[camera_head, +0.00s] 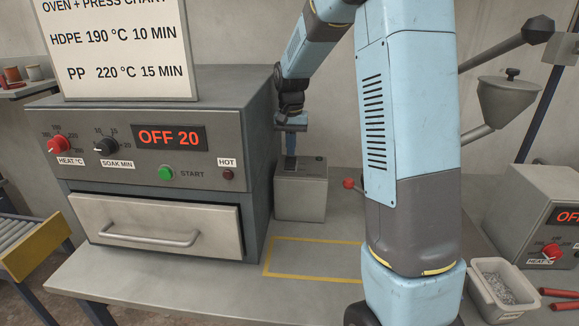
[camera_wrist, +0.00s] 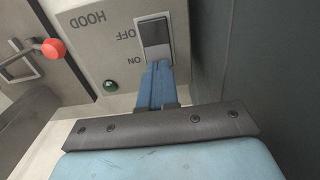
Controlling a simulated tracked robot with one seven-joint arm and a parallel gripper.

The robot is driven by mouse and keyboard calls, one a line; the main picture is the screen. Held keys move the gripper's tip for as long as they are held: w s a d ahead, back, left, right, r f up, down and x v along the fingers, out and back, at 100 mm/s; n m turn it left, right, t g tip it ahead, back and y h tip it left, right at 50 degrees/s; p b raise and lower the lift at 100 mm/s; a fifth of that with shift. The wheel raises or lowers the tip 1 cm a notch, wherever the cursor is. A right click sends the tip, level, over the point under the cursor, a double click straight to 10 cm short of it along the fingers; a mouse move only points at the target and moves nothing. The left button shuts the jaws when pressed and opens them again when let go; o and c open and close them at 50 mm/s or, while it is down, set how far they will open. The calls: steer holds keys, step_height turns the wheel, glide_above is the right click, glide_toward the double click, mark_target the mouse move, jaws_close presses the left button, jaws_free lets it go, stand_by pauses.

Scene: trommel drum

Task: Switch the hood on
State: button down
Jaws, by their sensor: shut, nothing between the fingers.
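The hood control box (camera_head: 301,197) is a small grey box on the bench, right of the oven. In the wrist view its panel (camera_wrist: 92,40) reads HOOD, upside down, with a rocker switch (camera_wrist: 153,33) marked OFF and ON. The switch's far part is dark and its near part is light grey. A small dark green lamp (camera_wrist: 110,86) sits beside it. My gripper (camera_wrist: 157,66) is shut and empty, its blue fingertips at the ON end of the switch; I cannot tell whether they touch. My gripper (camera_head: 291,160) points down over the box in the head view.
The oven (camera_head: 160,150) stands close on the left, its display reading OFF 20. A red-knobbed lever (camera_head: 349,184) is right of the box. A yellow-outlined area (camera_head: 315,242) on the bench in front is empty. A bin of pale flakes (camera_head: 482,292) stands at right.

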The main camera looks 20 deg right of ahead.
mark_target(291, 158)
steer(key=shift+f, duration=0.95)
stand_by(0.6)
steer(key=shift+r, duration=3.55)
steer(key=shift+s, duration=0.1)
steer(key=s+r+n+t, duration=0.2)
steer(key=s+r, duration=0.1)
steer(key=s, duration=1.3)
steer(key=s+r+n+t, duration=0.2)
steer(key=s+r+t, duration=0.1)
steer(key=s, duration=1.4)
steer(key=shift+a+r+n+t, duration=0.15)
steer(key=shift+r+n+t, duration=0.15)
steer(key=shift+r, duration=0.4)
